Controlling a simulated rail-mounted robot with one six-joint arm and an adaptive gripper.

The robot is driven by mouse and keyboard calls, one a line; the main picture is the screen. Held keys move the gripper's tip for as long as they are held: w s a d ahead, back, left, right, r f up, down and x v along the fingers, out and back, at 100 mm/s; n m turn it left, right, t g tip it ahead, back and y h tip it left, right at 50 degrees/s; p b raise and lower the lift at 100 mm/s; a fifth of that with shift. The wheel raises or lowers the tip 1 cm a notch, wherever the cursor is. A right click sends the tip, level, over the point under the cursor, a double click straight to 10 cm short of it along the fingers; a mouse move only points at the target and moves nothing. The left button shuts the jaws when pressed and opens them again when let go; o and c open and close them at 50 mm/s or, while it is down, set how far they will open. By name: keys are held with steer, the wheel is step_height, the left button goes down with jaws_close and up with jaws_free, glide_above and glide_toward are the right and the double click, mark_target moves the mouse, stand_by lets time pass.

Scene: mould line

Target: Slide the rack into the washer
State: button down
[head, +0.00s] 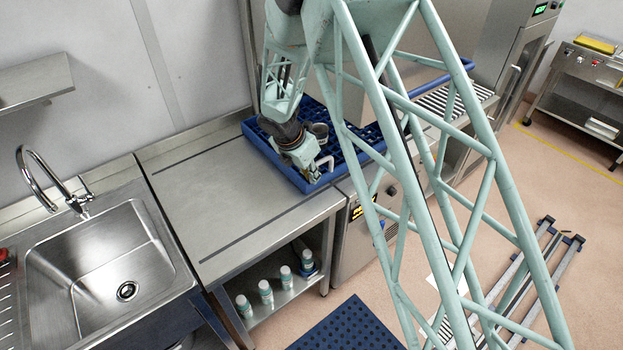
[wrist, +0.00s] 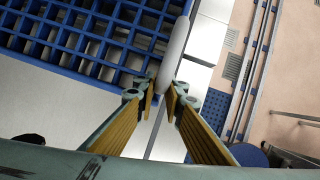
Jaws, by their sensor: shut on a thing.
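The blue lattice rack (head: 292,172) lies flat at the right end of the steel table, partly hidden by my arm. Its right part reaches onto the washer (head: 350,243), a steel unit with a lit panel, beside the table. The washer's opening is mostly hidden behind my arm. My gripper (head: 318,172) is at the rack's near edge, by a pale handle. In the wrist view my gripper (wrist: 161,100) has its yellow-padded fingers closed on that handle (wrist: 173,50), with the rack's grid (wrist: 85,40) beyond.
The steel table (head: 225,200) is bare left of the rack. A sink (head: 105,265) with a tap is at left. Several bottles (head: 265,290) stand on the shelf below. A roller conveyor (head: 470,93) lies past the washer. A blue mat (head: 345,328) is on the floor.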

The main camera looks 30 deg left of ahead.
mark_target(324, 175)
steer(key=shift+w+d+p, duration=0.15)
steer(key=shift+w+d, duration=0.25)
steer(key=shift+w, duration=0.45)
steer(key=shift+w+d+p, duration=0.2)
steer(key=shift+w+d, duration=0.15)
steer(key=shift+w, duration=0.45)
steer(key=shift+w+d+p, duration=0.15)
steer(key=shift+w+d, duration=0.25)
steer(key=shift+w, duration=0.45)
steer(key=c, duration=2.7)
jaws_free()
steer(key=shift+r, duration=0.2)
steer(key=shift+v, duration=5.85)
steer(key=shift+c, duration=0.4)
